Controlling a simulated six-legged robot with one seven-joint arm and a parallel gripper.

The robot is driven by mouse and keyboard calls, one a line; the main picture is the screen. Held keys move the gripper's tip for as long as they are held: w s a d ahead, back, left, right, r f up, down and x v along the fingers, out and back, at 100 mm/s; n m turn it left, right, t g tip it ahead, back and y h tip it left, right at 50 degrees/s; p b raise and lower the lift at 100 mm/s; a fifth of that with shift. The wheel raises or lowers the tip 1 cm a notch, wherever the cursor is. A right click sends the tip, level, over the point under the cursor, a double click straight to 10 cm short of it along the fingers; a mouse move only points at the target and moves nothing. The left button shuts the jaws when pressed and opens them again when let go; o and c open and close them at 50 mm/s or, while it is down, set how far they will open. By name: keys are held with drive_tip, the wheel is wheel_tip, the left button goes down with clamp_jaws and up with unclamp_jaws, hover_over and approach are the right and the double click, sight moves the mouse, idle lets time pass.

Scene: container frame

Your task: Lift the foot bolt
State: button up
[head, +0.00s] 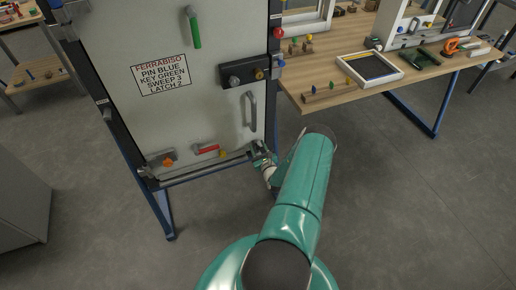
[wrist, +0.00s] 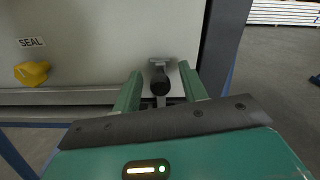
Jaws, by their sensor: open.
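The foot bolt (wrist: 159,76), a dark round knob on a short stem over a pale metal plate, is at the bottom right corner of the door panel. In the wrist view it lies between the two green fingers of my gripper (wrist: 161,88). The fingers are open, one on each side, with a gap to the knob on both sides. In the head view my gripper (head: 262,157) is at the panel's lower right corner and covers most of the bolt there.
The pale door panel (head: 120,105) carries a red handle (head: 206,149), an orange knob (head: 168,162), a grey pull handle (head: 250,109) and a green handle (head: 194,30). A yellow knob (wrist: 32,72) labelled SEAL is left of the bolt. A wooden workbench (head: 320,104) stands to the right.

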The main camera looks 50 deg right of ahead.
drive_tip(key=shift+c, duration=0.2)
clamp_jaws()
drive_tip(key=shift+w+d+r, duration=0.1)
drive_tip(key=shift+r, duration=1.55)
unclamp_jaws()
drive_tip(key=shift+o, duration=0.2)
drive_tip(key=shift+f, duration=0.1)
drive_tip(key=v, duration=1.4)
drive_tip(key=shift+w, duration=0.1)
